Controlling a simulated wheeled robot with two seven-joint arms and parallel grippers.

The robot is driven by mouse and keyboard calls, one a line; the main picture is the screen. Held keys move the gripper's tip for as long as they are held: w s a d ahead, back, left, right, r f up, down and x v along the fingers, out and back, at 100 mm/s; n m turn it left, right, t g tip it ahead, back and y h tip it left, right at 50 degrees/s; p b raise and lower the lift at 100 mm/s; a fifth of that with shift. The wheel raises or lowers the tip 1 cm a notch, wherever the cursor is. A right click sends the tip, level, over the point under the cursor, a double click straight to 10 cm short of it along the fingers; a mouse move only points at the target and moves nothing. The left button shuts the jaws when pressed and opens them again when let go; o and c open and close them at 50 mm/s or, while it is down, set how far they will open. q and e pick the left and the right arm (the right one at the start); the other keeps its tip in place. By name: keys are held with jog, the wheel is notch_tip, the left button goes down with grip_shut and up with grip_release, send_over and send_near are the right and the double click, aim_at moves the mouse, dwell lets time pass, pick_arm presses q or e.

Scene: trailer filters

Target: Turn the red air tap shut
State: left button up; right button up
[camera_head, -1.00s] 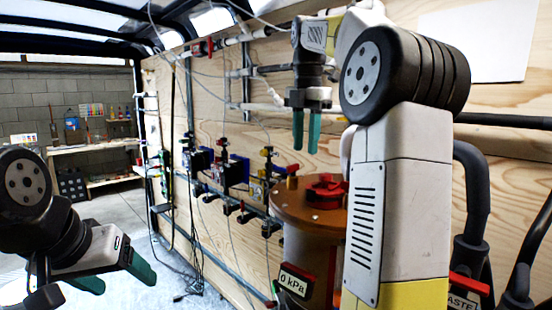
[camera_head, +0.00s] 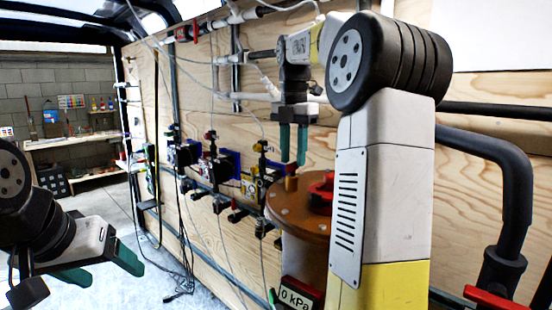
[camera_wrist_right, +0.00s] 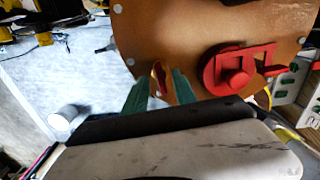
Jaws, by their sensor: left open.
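A small brass fitting with red on it, seemingly the red air tap, stands on the brown round lid (camera_head: 285,212) of a tank. The tap shows in the right wrist view (camera_wrist_right: 158,80), between the fingertips. My left gripper (camera_head: 98,268) is open and empty at lower left.
A "0 kPa" gauge (camera_head: 296,296) is on the tank's side. A pipe with a red handle (camera_head: 194,30) runs along the wooden wall. Several small valves (camera_head: 212,165) and hanging cables are left of the tank. A black hose (camera_head: 500,170) bends at right.

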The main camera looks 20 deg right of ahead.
jog(key=shift+f, duration=0.6)
grip_shut()
